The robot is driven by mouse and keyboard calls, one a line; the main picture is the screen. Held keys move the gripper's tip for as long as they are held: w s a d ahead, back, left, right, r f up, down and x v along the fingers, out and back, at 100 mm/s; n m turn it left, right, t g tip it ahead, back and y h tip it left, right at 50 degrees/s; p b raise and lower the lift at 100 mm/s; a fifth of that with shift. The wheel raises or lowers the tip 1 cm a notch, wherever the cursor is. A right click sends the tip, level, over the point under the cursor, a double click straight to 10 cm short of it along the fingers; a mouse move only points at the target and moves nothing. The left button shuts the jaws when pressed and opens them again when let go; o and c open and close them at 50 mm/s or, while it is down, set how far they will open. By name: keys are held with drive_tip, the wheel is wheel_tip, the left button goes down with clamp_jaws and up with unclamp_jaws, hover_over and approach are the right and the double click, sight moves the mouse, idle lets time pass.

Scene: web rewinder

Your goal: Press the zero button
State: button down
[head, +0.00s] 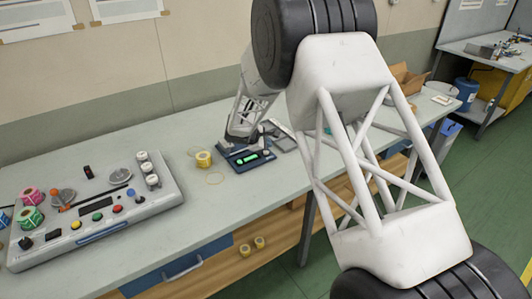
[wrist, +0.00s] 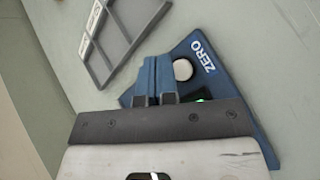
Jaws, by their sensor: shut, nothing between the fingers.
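The zero button (wrist: 183,69) is a round pale button in the wrist view, with a white "ZERO" label (wrist: 203,56) beside it. It sits on a blue scale-like device (wrist: 222,75), which also shows on the table in the head view (head: 262,160) with a lit green display (head: 246,158). My gripper (wrist: 154,62) is shut and empty. Its blue fingertips appear just left of the button in the wrist view, with no visible overlap. I cannot tell how high they are above the device. My gripper body hides the device's lower part in that view.
A grey divided tray (wrist: 118,38) lies beside the device. The rewinder panel (head: 95,212), with buttons and coloured rolls, fills the table's left end. Clear tabletop (head: 235,195) lies in front.

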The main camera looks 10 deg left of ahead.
sight(266, 153)
drive_tip(key=shift+r, duration=2.3)
drive_tip(key=s+d+r+m+g+y, duration=0.15)
drive_tip(key=s+d+r+m, duration=0.35)
drive_tip(key=s+d+r, duration=0.65)
drive_tip(key=s+d+r+m+g, duration=0.3)
drive_tip(key=s+d+r+m, duration=0.2)
drive_tip(key=s+d+r, duration=0.85)
drive_tip(key=s+d+f+m+y, duration=0.1)
drive_tip(key=s+d+m, duration=0.2)
drive_tip(key=s, duration=0.7)
drive_tip(key=s+d+f+m+y, duration=0.1)
drive_tip(key=s+d, duration=0.4)
drive_tip(key=s, duration=0.5)
drive_tip(key=s+d+m+y, duration=0.2)
drive_tip(key=s+d+m, duration=0.2)
drive_tip(key=s, duration=0.6)
drive_tip(key=shift+s+d+f+m, duration=0.3)
drive_tip(key=shift+s+f+m, duration=0.1)
drive_tip(key=shift+m, duration=0.3)
